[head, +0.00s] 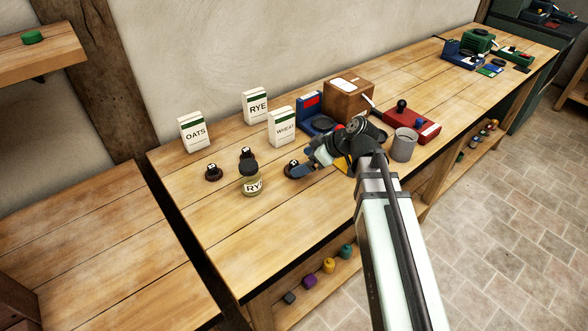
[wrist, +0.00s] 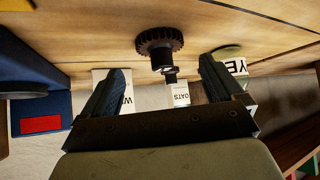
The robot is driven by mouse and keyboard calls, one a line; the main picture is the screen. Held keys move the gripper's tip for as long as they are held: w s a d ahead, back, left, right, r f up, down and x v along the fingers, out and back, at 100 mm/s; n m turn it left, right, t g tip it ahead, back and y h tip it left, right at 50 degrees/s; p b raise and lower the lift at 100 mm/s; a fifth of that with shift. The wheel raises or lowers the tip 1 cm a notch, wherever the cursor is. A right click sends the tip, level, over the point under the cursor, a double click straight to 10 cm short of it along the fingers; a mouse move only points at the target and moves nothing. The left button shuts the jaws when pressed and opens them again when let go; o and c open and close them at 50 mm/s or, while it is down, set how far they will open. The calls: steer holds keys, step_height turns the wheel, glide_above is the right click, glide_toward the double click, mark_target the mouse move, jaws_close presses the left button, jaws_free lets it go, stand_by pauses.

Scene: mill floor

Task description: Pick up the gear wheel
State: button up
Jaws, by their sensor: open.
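The gear wheel (wrist: 158,40) is dark and toothed, lying on the wooden bench in the wrist view. It shows just beyond and between the fingertips. My gripper (wrist: 162,72) is open, its two blue-grey fingers spread apart with nothing held. A dark stem with a pale face shows at the wheel's edge; I cannot tell whether it belongs to the wheel.
OATS (head: 194,132), RYE (head: 256,106) and WHEAT (head: 282,127) boxes stand behind. A grey cup (head: 404,145) and red device (head: 412,125) are right. The bench's front left is clear.

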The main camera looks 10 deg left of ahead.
mark_target(297, 163)
steer(key=shift+x, duration=2.35)
steer(key=shift+s+a+r, duration=0.1)
steer(key=shift+c, duration=0.3)
steer(key=c, duration=1.1)
